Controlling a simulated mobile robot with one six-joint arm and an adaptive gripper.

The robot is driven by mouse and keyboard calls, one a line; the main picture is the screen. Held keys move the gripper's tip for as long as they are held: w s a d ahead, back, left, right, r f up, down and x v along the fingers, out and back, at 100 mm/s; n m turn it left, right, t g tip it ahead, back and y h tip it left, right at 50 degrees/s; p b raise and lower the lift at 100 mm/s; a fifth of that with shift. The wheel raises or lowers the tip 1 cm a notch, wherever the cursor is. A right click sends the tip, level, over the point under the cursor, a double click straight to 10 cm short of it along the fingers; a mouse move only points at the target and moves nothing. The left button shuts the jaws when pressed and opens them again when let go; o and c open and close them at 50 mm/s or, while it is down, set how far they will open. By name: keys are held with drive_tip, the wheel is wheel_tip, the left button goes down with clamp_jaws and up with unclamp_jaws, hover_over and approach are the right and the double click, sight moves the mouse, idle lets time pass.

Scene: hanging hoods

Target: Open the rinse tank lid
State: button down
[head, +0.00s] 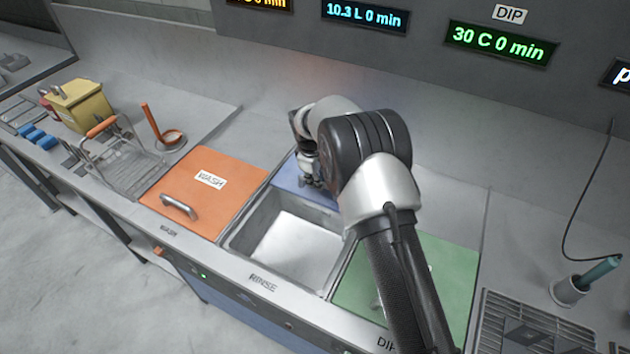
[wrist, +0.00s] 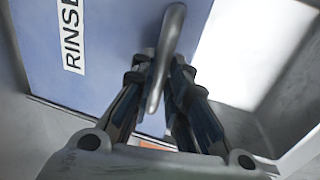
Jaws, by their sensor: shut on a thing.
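The blue rinse lid (head: 318,195) is at the back of the rinse tank (head: 237,243), and the front part of the tank stands uncovered. My arm hides much of the lid in the head view. In the wrist view the lid (wrist: 110,60) shows its RINSE label and a curved metal handle (wrist: 172,30). My gripper (wrist: 160,72) has its fingers on both sides of the handle and is shut on it. In the head view my gripper (head: 314,176) is low over the lid, partly hidden by my wrist.
The orange wash lid (head: 220,205) is closed to the left, and a green lid (head: 452,275) is to the right behind my arm. A wire basket (head: 125,165) and a yellow container (head: 83,105) stand at the far left. The display wall (head: 430,55) rises behind the counter.

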drive_tip(key=c, duration=1.6)
unclamp_jaws()
drive_tip(key=shift+o, duration=0.2)
wheel_tip(320, 180, up, 12)
drive_tip(key=s+a, duration=0.1)
drive_tip(key=s, duration=0.1)
drive_tip(key=shift+f, duration=0.15)
